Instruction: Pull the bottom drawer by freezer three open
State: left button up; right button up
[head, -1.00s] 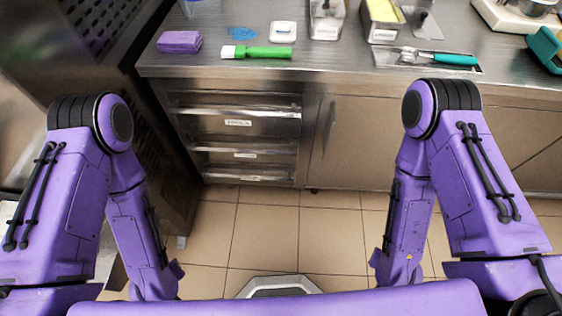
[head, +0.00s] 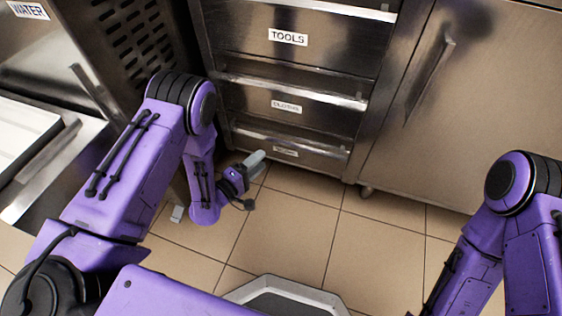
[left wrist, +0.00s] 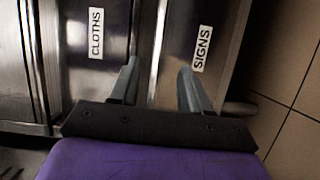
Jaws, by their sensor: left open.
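The bottom drawer (head: 318,157) is the lowest of a stack of three steel drawers and looks shut. Its label, too small to read in the head view, reads SIGNS (left wrist: 202,49) in the left wrist view. A bright bar handle (head: 285,138) runs along its upper edge and also shows as a strip (left wrist: 158,45) in the left wrist view. My left gripper (head: 262,157) is in front of the drawer's left part. In the left wrist view its fingers (left wrist: 158,88) are apart, one on each side of the strip, with nothing held; contact cannot be told. My right gripper is out of view.
The CLOTHS drawer (head: 255,99) and the TOOLS drawer (head: 250,42) sit above, both shut. A steel cupboard door (head: 480,90) with a handle stands to the right. A dark perforated cabinet (head: 130,35) stands close on the left. The tiled floor (head: 300,220) in front is clear.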

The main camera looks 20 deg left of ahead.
aim_at(280, 144)
pick_arm(q)
jog(key=b+x, duration=0.3)
jog(key=x, duration=0.7)
jog(key=shift+w+d+r, duration=0.1)
jog(key=shift+w+d, duration=0.1)
jog(key=shift+w, duration=0.15)
grip_shut()
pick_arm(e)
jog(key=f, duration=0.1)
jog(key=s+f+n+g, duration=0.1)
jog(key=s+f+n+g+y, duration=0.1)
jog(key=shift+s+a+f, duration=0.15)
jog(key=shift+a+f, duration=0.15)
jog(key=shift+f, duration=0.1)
